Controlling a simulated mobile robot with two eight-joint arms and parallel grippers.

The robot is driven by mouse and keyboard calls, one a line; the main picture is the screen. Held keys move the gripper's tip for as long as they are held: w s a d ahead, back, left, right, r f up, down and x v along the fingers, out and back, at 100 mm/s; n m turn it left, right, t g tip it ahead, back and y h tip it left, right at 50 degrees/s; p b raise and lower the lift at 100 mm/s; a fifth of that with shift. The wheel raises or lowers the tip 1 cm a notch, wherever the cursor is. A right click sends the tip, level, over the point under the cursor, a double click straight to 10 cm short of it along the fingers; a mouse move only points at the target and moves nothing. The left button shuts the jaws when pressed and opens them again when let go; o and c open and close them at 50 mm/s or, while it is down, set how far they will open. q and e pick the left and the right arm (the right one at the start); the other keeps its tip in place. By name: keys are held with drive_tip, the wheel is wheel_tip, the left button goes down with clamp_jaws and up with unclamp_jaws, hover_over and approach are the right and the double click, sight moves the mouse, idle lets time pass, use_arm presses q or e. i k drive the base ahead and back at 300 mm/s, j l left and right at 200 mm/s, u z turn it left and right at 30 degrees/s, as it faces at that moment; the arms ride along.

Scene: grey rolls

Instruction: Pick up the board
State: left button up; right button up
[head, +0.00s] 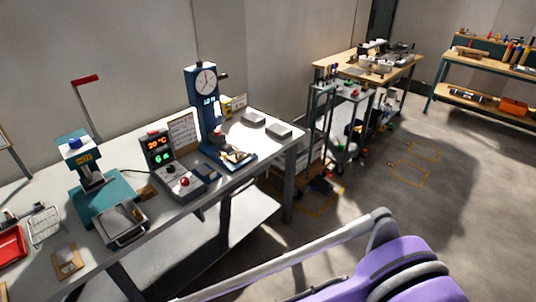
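I cannot tell for sure which thing is the board. A small tan frame-like piece (68,261) lies on the near left part of the white workbench (160,217). A small yellowish flat piece (236,157) rests on the blue base of the dial press (203,95). An upright sheet or panel with writing (183,132) stands behind the control box. Neither gripper shows in the head view. A purple and grey arm link of mine crosses the bottom right, clear of these things.
The bench holds a teal press (82,152), a control box (165,165) with lit digits, a metal tray (123,224), a wire basket (43,225) and a red tray (10,245). A wooden table (345,68) and another bench (480,60) stand behind. Open floor (420,190) lies right.

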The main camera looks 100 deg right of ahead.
sight(236, 155)
drive_tip(key=z, duration=3.2)
drive_tip(key=i+l+u, duration=0.1)
drive_tip(key=i+u, duration=0.15)
drive_tip(key=u, duration=0.2)
drive_tip(key=i+l+u, duration=0.2)
drive_tip(key=u, duration=0.3)
drive_tip(key=i+l+u, duration=0.2)
drive_tip(key=i+l, duration=0.2)
drive_tip(key=l, duration=0.25)
drive_tip(key=i+l+u, duration=0.1)
drive_tip(key=l, duration=0.3)
drive_tip(key=i+l, duration=0.45)
drive_tip(key=l, duration=0.25)
drive_tip(key=i+l, duration=0.25)
drive_tip(key=l+u, duration=0.05)
drive_tip(key=l, duration=0.05)
